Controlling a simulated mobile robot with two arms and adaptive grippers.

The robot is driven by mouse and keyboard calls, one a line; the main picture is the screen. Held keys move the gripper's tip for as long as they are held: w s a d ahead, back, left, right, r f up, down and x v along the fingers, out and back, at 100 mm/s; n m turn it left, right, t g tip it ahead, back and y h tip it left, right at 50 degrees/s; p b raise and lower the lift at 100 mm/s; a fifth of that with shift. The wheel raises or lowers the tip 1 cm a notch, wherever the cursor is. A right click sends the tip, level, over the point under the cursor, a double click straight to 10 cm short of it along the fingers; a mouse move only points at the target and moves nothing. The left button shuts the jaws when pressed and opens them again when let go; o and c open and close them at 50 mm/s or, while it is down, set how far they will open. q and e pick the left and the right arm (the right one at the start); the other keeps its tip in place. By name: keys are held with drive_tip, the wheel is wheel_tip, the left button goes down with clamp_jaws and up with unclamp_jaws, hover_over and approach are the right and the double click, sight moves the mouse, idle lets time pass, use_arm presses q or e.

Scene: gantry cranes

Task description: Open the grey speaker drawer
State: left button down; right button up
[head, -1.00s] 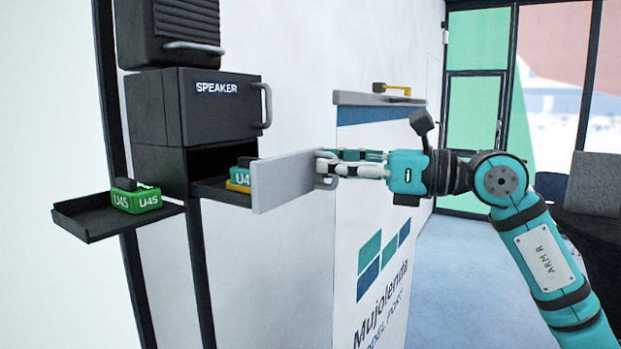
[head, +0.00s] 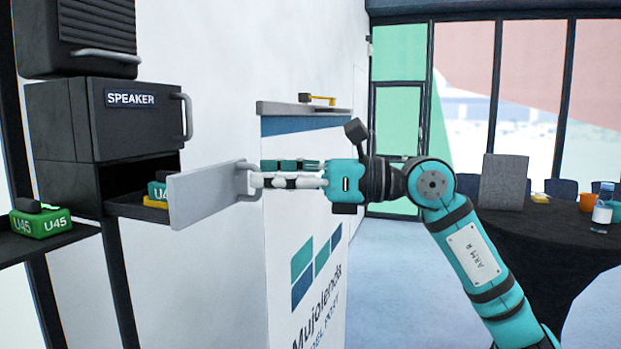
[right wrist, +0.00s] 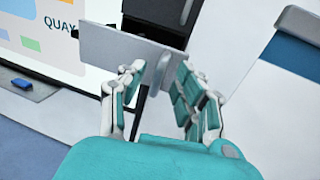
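The grey speaker drawer (head: 208,196) is pulled out below the black box labelled SPEAKER (head: 130,99). Teal and yellow blocks (head: 156,194) show behind its front panel. The panel also shows in the right wrist view (right wrist: 110,44). Its grey handle (head: 242,182) faces my right gripper (head: 262,173). That gripper is open, with its fingertips at the outer edge of the handle. In the right wrist view its fingers are apart, with the handle in the gap between and just beyond the tips. My left gripper is not in view.
A black tray (head: 18,247) with green U45 blocks (head: 42,222) stands at the left. A dark round table (head: 545,232) is at the right. Blue floor is clear between.

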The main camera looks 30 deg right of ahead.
drive_tip(key=v, duration=0.9)
drive_tip(key=shift+s, duration=0.3)
drive_tip(key=shift+d, duration=0.1)
